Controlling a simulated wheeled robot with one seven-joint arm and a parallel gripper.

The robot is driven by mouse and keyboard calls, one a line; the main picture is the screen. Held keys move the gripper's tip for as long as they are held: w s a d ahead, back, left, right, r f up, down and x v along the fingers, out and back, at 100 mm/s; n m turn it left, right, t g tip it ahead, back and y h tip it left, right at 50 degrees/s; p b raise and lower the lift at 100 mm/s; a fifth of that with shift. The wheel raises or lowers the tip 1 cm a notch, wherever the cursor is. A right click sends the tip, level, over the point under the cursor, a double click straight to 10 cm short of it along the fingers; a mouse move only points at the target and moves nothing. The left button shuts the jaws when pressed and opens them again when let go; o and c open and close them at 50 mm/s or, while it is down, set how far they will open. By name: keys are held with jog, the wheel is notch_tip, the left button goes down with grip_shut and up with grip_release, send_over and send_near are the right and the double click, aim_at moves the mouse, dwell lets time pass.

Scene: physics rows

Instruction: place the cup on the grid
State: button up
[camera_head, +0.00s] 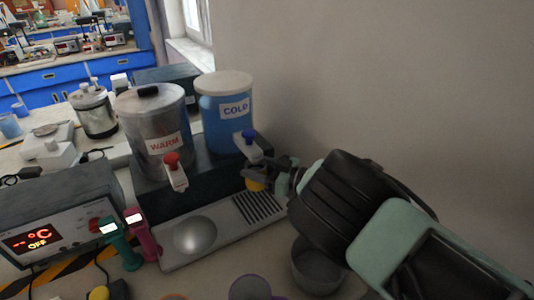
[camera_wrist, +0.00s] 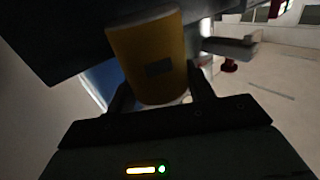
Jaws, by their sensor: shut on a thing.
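A yellow cup (camera_wrist: 148,60) is between the fingers of my gripper (camera_wrist: 160,98) in the wrist view. It fills the upper middle of that view, with a small dark patch on its side. In the head view only a bit of the yellow cup (camera_head: 255,184) shows below my gripper (camera_head: 262,176), which is shut on it. The cup is under the blue-handled tap of the COLD container, near the back of the grid (camera_head: 259,207). The grid is a dark slotted area on the right of the grey dispenser tray. I cannot tell whether the cup touches the grid.
The WARM container (camera_head: 155,115) and COLD container (camera_head: 224,112) stand on the dark dispenser. Its red-handled tap (camera_head: 175,172) hangs over a round metal dome (camera_head: 195,235). A grey bowl (camera_head: 316,265) sits at front right. A control box (camera_head: 50,225) is at left.

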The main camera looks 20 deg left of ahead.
aim_at(257, 186)
jog(key=shift+a+f+b, duration=0.15)
jog(key=shift+f+b, duration=2.6)
jog(key=shift+f, duration=0.6)
jog(key=shift+f, duration=0.2)
